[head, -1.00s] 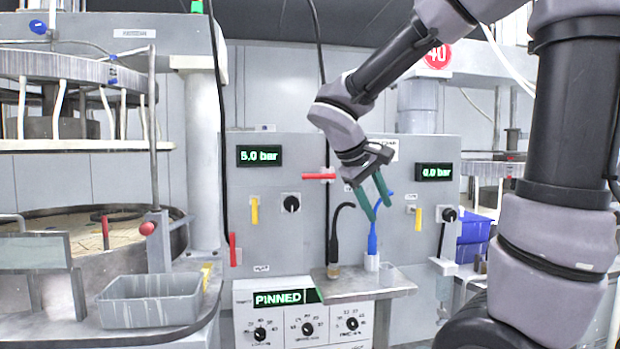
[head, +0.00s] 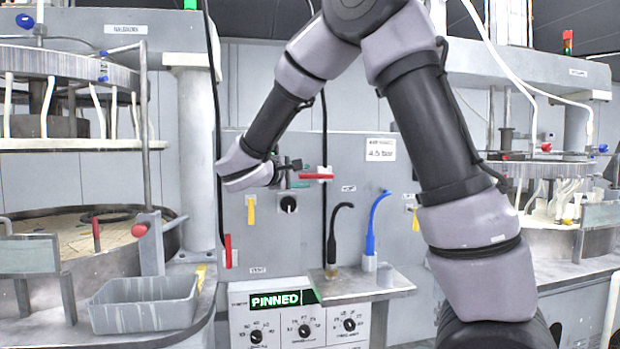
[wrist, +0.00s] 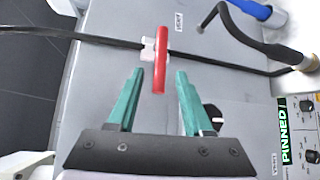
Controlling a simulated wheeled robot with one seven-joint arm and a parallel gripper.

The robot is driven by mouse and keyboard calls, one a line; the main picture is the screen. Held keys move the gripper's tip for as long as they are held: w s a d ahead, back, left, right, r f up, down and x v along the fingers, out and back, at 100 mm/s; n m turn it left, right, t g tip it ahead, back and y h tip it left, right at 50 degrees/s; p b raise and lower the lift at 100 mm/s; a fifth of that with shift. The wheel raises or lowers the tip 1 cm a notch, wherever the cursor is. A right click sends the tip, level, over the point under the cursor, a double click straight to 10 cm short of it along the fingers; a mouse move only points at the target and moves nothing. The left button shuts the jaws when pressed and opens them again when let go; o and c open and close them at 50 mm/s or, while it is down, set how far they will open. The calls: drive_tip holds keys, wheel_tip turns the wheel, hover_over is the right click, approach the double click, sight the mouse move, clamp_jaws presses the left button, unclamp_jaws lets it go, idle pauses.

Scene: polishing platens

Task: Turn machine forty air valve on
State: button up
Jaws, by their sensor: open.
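A red lever handle (head: 316,176) sits on a white body on the thin black vertical line at the middle of the grey cabinet. It lies crosswise to that line. In the wrist view the red handle (wrist: 161,60) lies between and just beyond the green fingertips. My gripper (head: 300,180) is open, at the left end of the handle in the head view. In the wrist view my gripper (wrist: 160,76) has a finger on each side of the handle's near end, with gaps on both sides. No machine number is readable now.
Another red handle (head: 228,250) and yellow levers (head: 251,210) (head: 416,219) are on the cabinet. A black knob (head: 288,204) is just below my gripper. Black and blue hoses (head: 372,235) rise from a small shelf (head: 365,287). A grey bin (head: 145,303) stands lower left.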

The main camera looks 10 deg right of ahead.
sight(308, 176)
drive_tip(key=shift+x, duration=1.85)
clamp_jaws()
